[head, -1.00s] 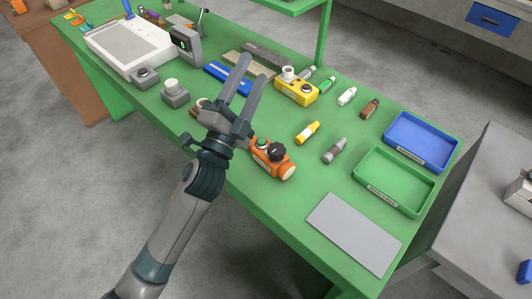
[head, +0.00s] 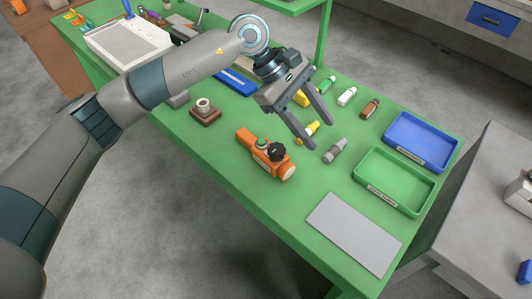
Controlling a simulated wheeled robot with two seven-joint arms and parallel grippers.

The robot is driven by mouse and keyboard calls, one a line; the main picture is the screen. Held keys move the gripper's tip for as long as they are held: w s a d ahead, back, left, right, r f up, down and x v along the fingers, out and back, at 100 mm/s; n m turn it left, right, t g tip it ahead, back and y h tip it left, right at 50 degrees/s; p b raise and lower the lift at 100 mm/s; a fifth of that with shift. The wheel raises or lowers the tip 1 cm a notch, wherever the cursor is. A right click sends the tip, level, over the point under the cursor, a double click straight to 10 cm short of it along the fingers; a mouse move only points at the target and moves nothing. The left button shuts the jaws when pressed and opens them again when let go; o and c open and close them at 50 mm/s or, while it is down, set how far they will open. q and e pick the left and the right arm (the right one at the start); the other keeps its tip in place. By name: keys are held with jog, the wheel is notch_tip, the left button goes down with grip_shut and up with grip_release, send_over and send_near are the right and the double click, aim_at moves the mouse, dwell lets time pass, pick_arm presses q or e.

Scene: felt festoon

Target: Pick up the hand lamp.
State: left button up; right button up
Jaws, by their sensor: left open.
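The orange hand lamp (head: 268,157), with a black knob on top and a pale round end, lies on the green table (head: 232,165) near its front edge. My left gripper (head: 319,133) is open and empty. It hangs above the table, to the right of and beyond the lamp, with its fingers pointing down and right. The fingers partly cover a small yellow bottle (head: 313,127) and a yellow device (head: 302,98). I see no contact with the lamp. My right gripper is out of view.
A grey bottle (head: 335,150) lies right of the gripper. A green tray (head: 408,205), a blue tray (head: 430,160) and a grey plate (head: 352,235) occupy the right end. A brown-based fitting (head: 205,112) stands left of the lamp. The tabletop directly around the lamp is clear.

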pick_arm(q)
jog(key=w+a+r+m+t+y, duration=0.1)
jog(key=w+a+r+t+y, duration=0.1)
jog(key=w+a+y, duration=0.5)
jog(key=w+a+t, duration=0.1)
jog(key=w+a, duration=0.2)
jog(key=a, duration=0.4)
jog(key=shift+s+f, duration=0.1)
jog(key=p, duration=0.5)
send_over(253, 142)
notch_tip(253, 142, down, 11)
jog(key=shift+r, duration=0.2)
jog(key=shift+f, duration=0.8)
jog(key=shift+p, duration=0.35)
